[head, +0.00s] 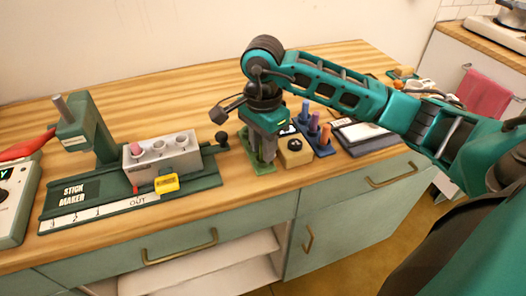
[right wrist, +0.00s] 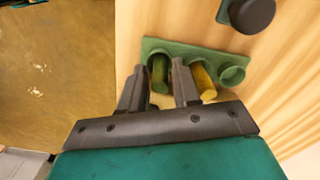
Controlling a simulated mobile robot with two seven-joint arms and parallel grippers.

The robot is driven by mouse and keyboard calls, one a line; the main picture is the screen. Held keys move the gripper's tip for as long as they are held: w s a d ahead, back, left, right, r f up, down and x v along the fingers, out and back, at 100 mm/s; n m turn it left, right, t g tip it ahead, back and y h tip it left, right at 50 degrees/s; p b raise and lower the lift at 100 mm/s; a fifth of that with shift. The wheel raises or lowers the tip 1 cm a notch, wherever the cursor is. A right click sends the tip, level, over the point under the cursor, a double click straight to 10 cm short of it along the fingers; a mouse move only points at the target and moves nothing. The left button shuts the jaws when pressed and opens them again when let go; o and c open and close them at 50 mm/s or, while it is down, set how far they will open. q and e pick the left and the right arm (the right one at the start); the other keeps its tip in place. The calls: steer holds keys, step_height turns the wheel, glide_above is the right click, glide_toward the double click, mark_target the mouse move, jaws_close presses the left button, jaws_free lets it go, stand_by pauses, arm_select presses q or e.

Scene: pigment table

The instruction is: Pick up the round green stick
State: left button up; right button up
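A round green stick (right wrist: 159,74) stands in a green holder (right wrist: 183,47), between the fingers in the right wrist view. My right gripper (right wrist: 158,82) is open, with one finger on each side of the green stick and visible gaps. In the head view my right gripper (head: 262,158) points down over the holder (head: 260,169) and hides the green stick. A yellow stick (right wrist: 204,82) stands in the same holder, just right of the right finger. My left gripper is not in view.
An empty round socket (right wrist: 233,75) is right of the yellow stick. A dark round knob (right wrist: 252,14) is close by. In the head view, a wooden block (head: 294,151) and a blue rack of coloured sticks (head: 314,132) stand right of the gripper. The stick maker (head: 130,203) is left.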

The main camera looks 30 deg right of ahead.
steer(key=shift+f, duration=0.1)
steer(key=c, duration=0.5)
jaws_close()
